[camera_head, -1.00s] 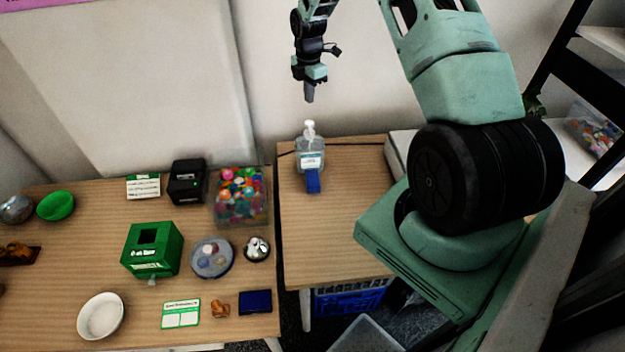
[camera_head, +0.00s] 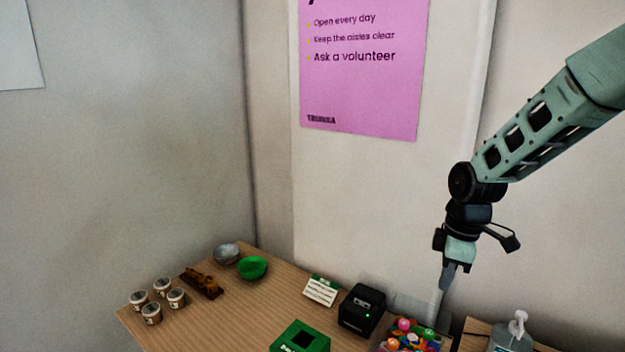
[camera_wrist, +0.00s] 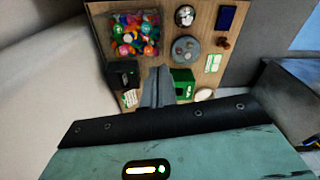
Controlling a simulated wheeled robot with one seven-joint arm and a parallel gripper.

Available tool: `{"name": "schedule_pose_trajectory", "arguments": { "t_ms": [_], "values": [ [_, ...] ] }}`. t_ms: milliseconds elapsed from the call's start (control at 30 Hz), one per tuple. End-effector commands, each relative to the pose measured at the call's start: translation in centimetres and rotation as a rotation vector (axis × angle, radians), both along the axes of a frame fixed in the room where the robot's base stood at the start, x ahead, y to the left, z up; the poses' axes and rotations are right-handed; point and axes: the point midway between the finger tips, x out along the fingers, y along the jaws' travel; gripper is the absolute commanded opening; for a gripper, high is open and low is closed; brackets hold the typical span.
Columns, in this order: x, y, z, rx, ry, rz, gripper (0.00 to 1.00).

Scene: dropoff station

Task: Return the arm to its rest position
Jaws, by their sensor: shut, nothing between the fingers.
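My gripper (camera_head: 446,277) hangs pointing down at the right of the head view, above the back right part of the table. Its fingers are together and hold nothing. In the wrist view the closed fingers (camera_wrist: 157,88) show at the middle, with the tabletop well beyond them. My arm reaches in from the upper right of the head view, bent at the wrist. The gripper appears clear of the objects below it.
On the wooden table (camera_head: 235,310) are a black box (camera_head: 361,310), a green box (camera_head: 300,338), a bin of colourful balls (camera_head: 410,337), a green bowl (camera_head: 252,267) and several cups (camera_head: 163,294). A pump bottle (camera_head: 512,333) stands right. A pink poster (camera_head: 360,80) hangs behind.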

Motion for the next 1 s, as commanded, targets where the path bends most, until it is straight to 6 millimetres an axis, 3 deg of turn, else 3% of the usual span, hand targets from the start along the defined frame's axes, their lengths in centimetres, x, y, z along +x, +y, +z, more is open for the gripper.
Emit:
{"name": "schedule_pose_trajectory", "arguments": {
  "t_ms": [33,200,300,400,500,667,1000],
  "values": [
    [-2.4,3.3,0.4,0.004,0.002,-0.023,0.00],
    [-11.9,11.1,1.6,0.009,0.027,-0.167,0.00],
    [-18.1,13.7,1.6,0.001,0.039,-0.260,0.00],
    [-23.3,14.6,1.2,-0.009,0.045,-0.343,0.00],
    [-26.8,14.7,0.8,-0.017,0.047,-0.408,0.00],
    [-29.1,14.4,0.5,-0.024,0.047,-0.457,0.00],
    [-29.1,14.4,0.6,-0.025,0.048,-0.463,0.00]
  ]
}}
